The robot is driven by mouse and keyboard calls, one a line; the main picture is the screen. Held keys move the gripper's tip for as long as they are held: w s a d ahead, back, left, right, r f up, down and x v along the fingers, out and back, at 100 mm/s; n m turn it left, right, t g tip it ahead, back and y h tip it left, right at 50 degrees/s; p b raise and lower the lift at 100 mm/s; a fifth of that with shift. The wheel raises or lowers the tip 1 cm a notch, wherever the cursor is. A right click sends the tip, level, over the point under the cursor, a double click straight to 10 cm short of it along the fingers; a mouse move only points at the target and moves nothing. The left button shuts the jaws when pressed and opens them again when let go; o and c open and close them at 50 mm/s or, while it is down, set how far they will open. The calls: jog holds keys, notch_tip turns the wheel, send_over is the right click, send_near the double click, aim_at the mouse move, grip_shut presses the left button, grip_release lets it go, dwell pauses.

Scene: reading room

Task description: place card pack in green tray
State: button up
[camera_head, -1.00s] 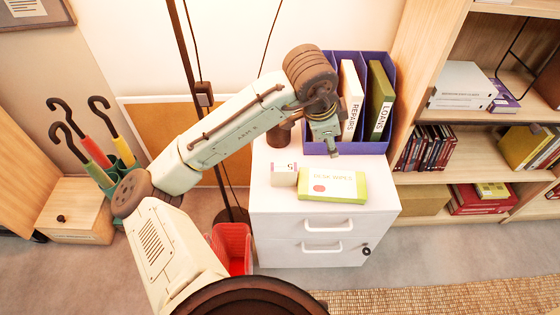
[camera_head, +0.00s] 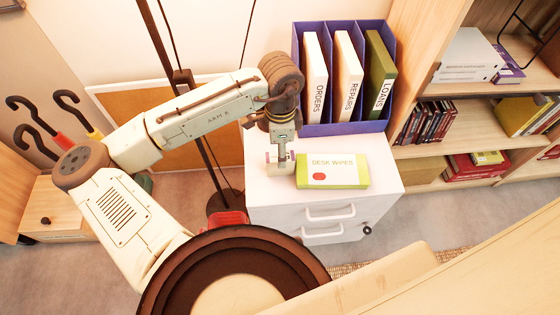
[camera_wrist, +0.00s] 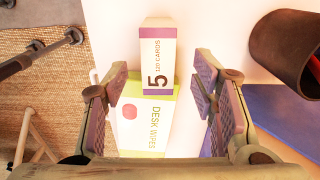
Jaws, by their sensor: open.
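The card pack is a small white box with purple bands, marked "5" and "120 CARDS" (camera_wrist: 158,58). It stands on the white drawer unit (camera_head: 270,210), beside the green-and-white desk wipes pack (camera_head: 333,170). In the wrist view the card pack lies between and a little past my two fingers, with a gap on each side. My gripper (camera_wrist: 160,92) is open and points down at it. I see no green tray in either current view.
A purple holder (camera_head: 345,128) with binders stands behind on the drawer top.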

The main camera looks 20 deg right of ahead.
notch_tip(320, 180, down, 4)
jog(key=shift+s+f+p, duration=0.1)
jog(key=shift+f+p, duration=0.05)
jog(key=shift+p, duration=0.2)
jog(key=shift+c, duration=0.4)
grip_shut()
